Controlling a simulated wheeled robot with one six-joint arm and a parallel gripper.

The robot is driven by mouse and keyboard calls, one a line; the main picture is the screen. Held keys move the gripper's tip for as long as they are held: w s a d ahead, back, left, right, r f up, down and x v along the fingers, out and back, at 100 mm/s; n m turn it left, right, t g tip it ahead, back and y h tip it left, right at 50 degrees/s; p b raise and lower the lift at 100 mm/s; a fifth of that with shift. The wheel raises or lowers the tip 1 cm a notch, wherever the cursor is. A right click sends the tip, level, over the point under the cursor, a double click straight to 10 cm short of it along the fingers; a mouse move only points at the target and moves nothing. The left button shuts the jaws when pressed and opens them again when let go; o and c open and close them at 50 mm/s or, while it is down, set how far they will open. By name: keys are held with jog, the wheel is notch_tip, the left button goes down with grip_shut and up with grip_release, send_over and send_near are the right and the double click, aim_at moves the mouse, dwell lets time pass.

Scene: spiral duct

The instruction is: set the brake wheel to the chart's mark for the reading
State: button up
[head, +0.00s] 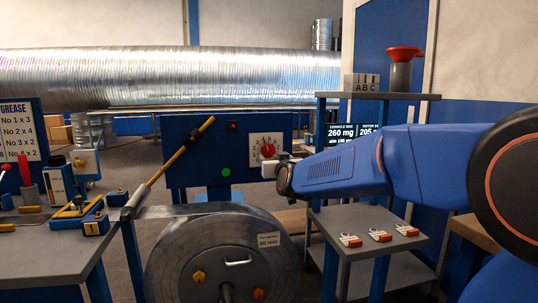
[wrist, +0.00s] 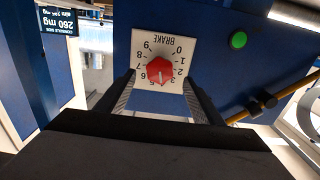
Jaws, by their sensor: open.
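The brake wheel is a red knob (head: 267,150) on a white numbered dial plate (head: 256,139) of a blue panel. In the wrist view the red knob (wrist: 160,69) sits on the plate marked BRAKE (wrist: 145,38), with digits around it. A pale pointer line on the knob faces the picture's bottom, around 4 or 5; the exact digit is unclear. My gripper (wrist: 158,80) is open, its fingers on either side of the knob, with no visible grip. In the head view my gripper (head: 280,167) is just right of the dial.
A green button (wrist: 238,40) and a yellow-handled bar (head: 180,152) are near the dial. A large metal strip coil (head: 195,260) stands below the panel. A GREASE chart (head: 18,132) is at far left. Orange-and-white clips (head: 380,235) lie on a grey side table (head: 365,219).

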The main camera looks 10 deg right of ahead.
aim_at(268, 152)
jog(key=shift+w, duration=3.55)
jog(key=shift+c, duration=0.2)
jog(key=c, duration=1)
